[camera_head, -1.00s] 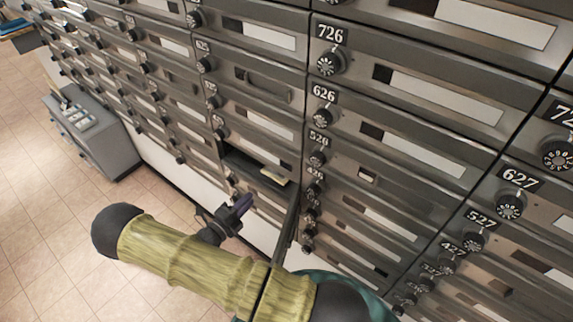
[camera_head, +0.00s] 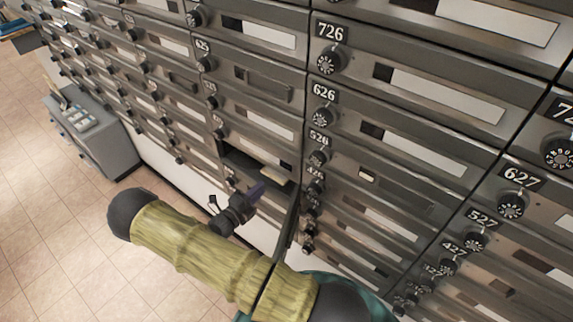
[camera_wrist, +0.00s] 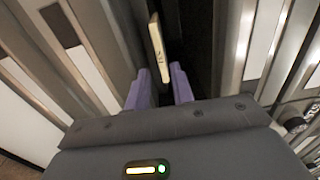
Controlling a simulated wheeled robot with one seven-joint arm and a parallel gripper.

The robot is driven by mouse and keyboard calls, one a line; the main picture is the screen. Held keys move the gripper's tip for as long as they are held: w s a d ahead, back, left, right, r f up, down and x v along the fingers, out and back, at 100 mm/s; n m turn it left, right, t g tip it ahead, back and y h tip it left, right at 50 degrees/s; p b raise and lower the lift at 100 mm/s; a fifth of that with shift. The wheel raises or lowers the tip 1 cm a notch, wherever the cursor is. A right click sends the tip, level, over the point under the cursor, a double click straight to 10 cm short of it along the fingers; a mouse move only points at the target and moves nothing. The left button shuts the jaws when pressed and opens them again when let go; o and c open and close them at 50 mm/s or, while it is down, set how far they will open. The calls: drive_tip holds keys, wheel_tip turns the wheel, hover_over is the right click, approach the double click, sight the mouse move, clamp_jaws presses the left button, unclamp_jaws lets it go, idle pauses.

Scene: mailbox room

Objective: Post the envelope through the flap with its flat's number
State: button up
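A cream envelope (camera_head: 277,174) sits in a dark open compartment (camera_head: 240,160) in the mailbox wall, with its edge showing at the opening. In the wrist view the envelope (camera_wrist: 158,40) appears as a thin pale slab ahead of my fingertips. My gripper (camera_head: 259,190) is just below and in front of the opening in the head view. In the wrist view its two purple fingers (camera_wrist: 161,85) stand apart with a dark gap between them, and nothing is visibly held. Any number on the envelope cannot be read.
An open door (camera_head: 288,222) stands out from the wall just right of my gripper. Rows of closed numbered boxes with knobs surround it, including 726 (camera_head: 331,32), 626 (camera_head: 324,90) and 627 (camera_head: 520,180). A grey machine (camera_head: 90,130) stands at left; tiled floor is clear.

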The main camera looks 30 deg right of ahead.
sight(272, 176)
drive_tip(key=shift+x, duration=3.75)
drive_tip(key=shift+c, duration=0.4)
clamp_jaws()
drive_tip(key=shift+r+p, duration=0.3)
drive_tip(key=shift+p, duration=0.1)
drive_tip(key=p+v, duration=0.1)
drive_tip(key=v, duration=1.8)
